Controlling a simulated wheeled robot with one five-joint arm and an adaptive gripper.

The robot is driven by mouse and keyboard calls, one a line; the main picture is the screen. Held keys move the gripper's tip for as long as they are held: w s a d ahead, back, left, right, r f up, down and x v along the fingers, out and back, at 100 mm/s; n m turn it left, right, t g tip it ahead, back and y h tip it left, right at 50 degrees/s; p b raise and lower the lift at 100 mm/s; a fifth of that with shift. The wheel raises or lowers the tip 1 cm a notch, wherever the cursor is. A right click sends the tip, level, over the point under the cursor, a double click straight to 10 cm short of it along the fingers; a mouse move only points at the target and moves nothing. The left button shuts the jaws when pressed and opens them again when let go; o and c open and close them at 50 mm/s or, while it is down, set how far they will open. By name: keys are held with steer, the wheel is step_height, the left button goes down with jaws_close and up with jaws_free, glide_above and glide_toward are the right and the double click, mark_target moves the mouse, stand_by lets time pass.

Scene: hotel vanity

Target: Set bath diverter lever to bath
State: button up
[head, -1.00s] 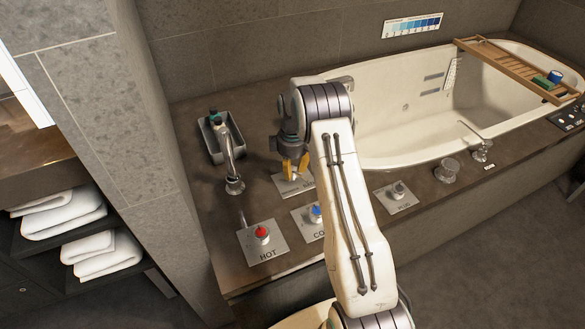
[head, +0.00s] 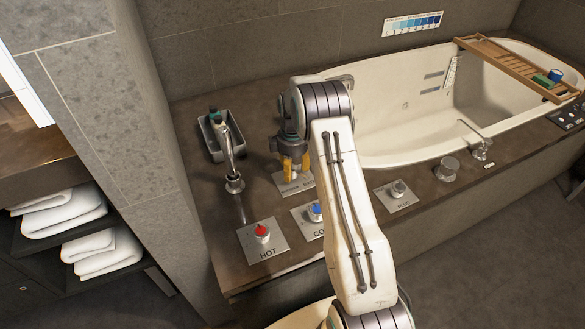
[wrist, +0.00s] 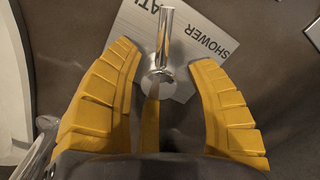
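The chrome diverter lever (wrist: 164,38) stands out from a round hub on a pale plate (wrist: 190,75) in the wrist view. The plate reads SHOWER to the right of the lever, and a partly hidden word ending in "ATH" is at its upper left. The lever points up in that picture, between the two words. My gripper (wrist: 163,62) is open, with yellow fingers on both sides of the lever and hub and visible gaps to each. In the head view my gripper (head: 296,168) is low over the plate (head: 291,188) and hides most of the lever.
Red HOT (head: 262,232) and blue COLD (head: 315,211) knobs are nearer the front edge. A grey knob (head: 398,188) is right of my arm. A faucet (head: 232,160) and a bottle tray (head: 211,140) stand left of my gripper; the bathtub (head: 400,110) lies behind right.

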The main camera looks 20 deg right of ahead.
steer(key=shift+o, duration=0.2)
steer(key=shift+r, duration=0.15)
step_height(320, 180, up, 12)
stand_by(0.6)
stand_by(0.4)
steer(key=s+a+r+m+t+p, duration=0.1)
steer(key=s+a+r+p, duration=0.15)
steer(key=s+r, duration=0.4)
steer(key=s+a+r+m+p, duration=0.2)
steer(key=s+r+p, duration=0.15)
steer(key=r, duration=0.55)
steer(key=s+a+r+m+t+p, duration=0.1)
steer(key=s+a+r+p, duration=0.25)
steer(key=r, duration=0.45)
steer(key=s+a+r+m+p, duration=0.1)
steer(key=s+r+p, duration=0.1)
steer(key=s, duration=0.4)
steer(key=s+a+r+m+t+p, duration=0.1)
steer(key=s+r+m+p, duration=0.1)
steer(key=s+p, duration=0.3)
steer(key=s+a+r+m+p, duration=0.1)
steer(key=s+r+m+p, duration=0.1)
steer(key=s, duration=0.6)
steer(key=shift+a+p+v, duration=0.2)
steer(key=shift+p+v, duration=0.6)
steer(key=shift+v, duration=0.35)
